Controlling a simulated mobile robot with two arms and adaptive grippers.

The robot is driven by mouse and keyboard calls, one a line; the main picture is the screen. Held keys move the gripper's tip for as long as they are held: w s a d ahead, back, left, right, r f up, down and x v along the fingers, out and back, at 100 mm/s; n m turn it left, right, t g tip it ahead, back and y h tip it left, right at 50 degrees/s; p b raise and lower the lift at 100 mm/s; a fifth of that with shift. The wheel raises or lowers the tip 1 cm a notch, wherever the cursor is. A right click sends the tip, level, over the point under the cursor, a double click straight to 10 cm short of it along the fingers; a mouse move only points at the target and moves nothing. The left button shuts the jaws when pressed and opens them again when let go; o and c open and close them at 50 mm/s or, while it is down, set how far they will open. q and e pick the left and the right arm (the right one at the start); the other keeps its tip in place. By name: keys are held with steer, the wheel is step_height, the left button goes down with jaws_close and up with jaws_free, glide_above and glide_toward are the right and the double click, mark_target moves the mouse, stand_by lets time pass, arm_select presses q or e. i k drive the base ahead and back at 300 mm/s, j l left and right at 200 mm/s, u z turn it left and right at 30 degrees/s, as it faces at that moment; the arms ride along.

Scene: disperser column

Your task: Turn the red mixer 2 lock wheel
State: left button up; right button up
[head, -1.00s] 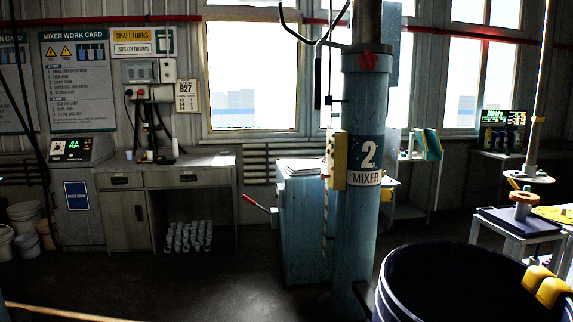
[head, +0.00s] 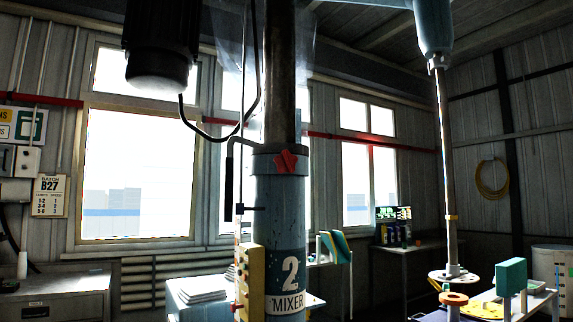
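The red lock wheel (head: 286,161) is a small star-shaped knob on the collar near the top of the blue-grey mixer 2 column (head: 280,222). The column carries a "2 MIXER" label (head: 289,285). A bare metal post (head: 279,75) rises out of the collar. Nothing covers the wheel and nothing touches it. Neither of my grippers shows in the head view.
A black-handled lever (head: 229,184) hangs just left of the column. A yellow control box (head: 249,283) is fixed to its lower left. A dark motor (head: 161,45) hangs overhead. A mixer shaft with a disc (head: 453,274) hangs at the right.

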mark_target(285, 162)
steer(key=i+j+z, duration=0.35)
steer(key=i+j, duration=0.55)
steer(key=i, duration=0.1)
